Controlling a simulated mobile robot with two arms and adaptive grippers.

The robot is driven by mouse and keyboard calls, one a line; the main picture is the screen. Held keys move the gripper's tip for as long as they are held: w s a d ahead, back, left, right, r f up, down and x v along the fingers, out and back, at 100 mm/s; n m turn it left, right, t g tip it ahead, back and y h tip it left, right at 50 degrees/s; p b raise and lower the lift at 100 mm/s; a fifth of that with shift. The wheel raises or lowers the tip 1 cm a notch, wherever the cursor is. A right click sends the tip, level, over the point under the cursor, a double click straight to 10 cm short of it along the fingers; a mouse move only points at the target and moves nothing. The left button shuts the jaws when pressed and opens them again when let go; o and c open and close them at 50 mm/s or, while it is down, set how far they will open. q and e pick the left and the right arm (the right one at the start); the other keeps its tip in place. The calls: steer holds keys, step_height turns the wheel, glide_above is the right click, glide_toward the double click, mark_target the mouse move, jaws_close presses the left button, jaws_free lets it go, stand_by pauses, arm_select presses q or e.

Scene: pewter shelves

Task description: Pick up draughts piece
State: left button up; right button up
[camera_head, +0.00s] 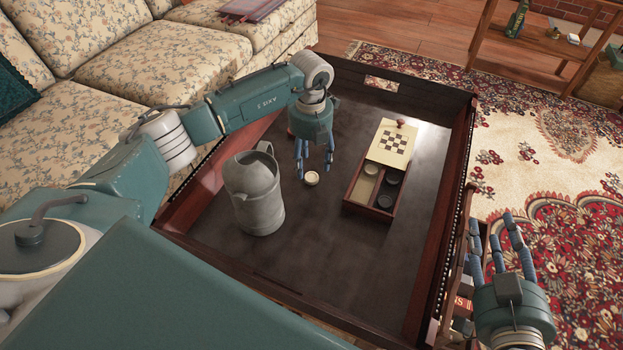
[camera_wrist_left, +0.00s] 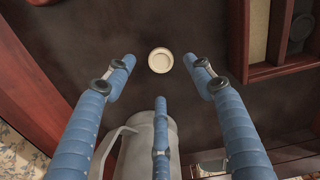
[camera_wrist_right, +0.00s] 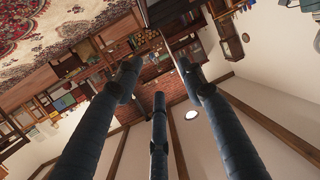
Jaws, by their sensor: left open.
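A cream draughts piece (camera_head: 311,178) lies flat on the dark table tray, between the grey jug and the wooden box. It also shows in the left wrist view (camera_wrist_left: 160,60), beyond and between my open fingers. My left gripper (camera_head: 316,170) is open and empty, just above and beside the piece, with its fingers pointing down. My right gripper (camera_head: 497,245) is in the air past the table's right edge, its fingers spread and pointing up. In the right wrist view (camera_wrist_right: 160,90) its fingers are apart with nothing between them.
A grey jug (camera_head: 254,195) stands left of the piece. A draughts box (camera_head: 378,209) with dark pieces and a checkered lid (camera_head: 388,151) lies to the right. The table (camera_head: 320,262) has raised walls. A floral sofa (camera_head: 165,65) is at the left.

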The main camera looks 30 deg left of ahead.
mark_target(311, 178)
arm_select(q)
step_height(311, 178, down, 5)
steer(key=shift+s+d+f+b, duration=0.1)
steer(key=shift+s+d+b, duration=0.05)
steer(key=shift+b, duration=0.8)
arm_select(e)
step_height(311, 178, up, 10)
steer(key=a+t+y, duration=0.1)
steer(key=t, duration=0.4)
steer(key=shift+w+a+r+y, duration=0.2)
steer(key=shift+w+a+y, duration=0.05)
steer(key=shift+w+y, duration=0.05)
arm_select(q)
steer(key=shift+c, duration=0.5)
steer(key=c, duration=0.8)
